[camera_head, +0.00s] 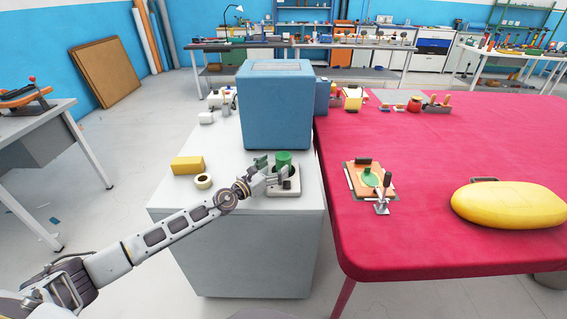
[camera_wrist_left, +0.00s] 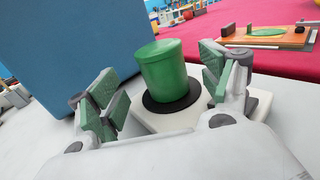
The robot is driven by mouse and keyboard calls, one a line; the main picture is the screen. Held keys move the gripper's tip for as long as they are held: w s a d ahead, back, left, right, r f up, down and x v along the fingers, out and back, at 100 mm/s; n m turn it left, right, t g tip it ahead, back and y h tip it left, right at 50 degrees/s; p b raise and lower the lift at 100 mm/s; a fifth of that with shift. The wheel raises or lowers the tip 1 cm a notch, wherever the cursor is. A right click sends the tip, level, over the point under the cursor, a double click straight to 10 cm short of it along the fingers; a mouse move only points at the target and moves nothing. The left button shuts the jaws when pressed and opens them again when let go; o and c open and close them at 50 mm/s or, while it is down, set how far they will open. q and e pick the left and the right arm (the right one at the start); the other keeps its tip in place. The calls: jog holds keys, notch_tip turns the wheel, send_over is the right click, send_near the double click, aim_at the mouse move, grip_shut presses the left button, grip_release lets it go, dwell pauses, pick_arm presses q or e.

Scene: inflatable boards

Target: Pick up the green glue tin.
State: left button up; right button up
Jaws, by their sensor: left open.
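The green glue tin (camera_head: 284,158) stands upright on a round black plate on a white base (camera_head: 291,186), on top of a grey cabinet (camera_head: 236,214). In the left wrist view the tin (camera_wrist_left: 163,72) is centred between the green-padded fingers of my left gripper (camera_wrist_left: 160,88). The fingers are open, one on each side, with gaps to the tin. In the head view my left gripper (camera_head: 267,171) reaches in from the left, at the tin's near left side. My right gripper is in neither view.
A large blue box (camera_head: 277,105) stands right behind the tin. A yellow block (camera_head: 188,165) and a tape roll (camera_head: 203,181) lie to the left on the cabinet. A red-covered table (camera_head: 430,170) stands to the right, with a clamped board and a yellow inflated shape (camera_head: 510,205).

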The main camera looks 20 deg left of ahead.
aim_at(284, 159)
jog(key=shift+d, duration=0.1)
pick_arm(q)
jog(key=shift+w, duration=0.15)
jog(key=shift+w+d, duration=0.1)
jog(key=shift+w+d+r+p, duration=0.25)
jog(key=shift+w+d+p, duration=0.05)
jog(key=shift+w, duration=0.2)
jog(key=shift+x, duration=1)
jog(key=shift+w+d+r, duration=0.15)
jog(key=shift+w+d, duration=0.05)
jog(key=shift+w, duration=0.1)
jog(key=shift+w+d, duration=0.2)
jog(key=shift+w, duration=0.25)
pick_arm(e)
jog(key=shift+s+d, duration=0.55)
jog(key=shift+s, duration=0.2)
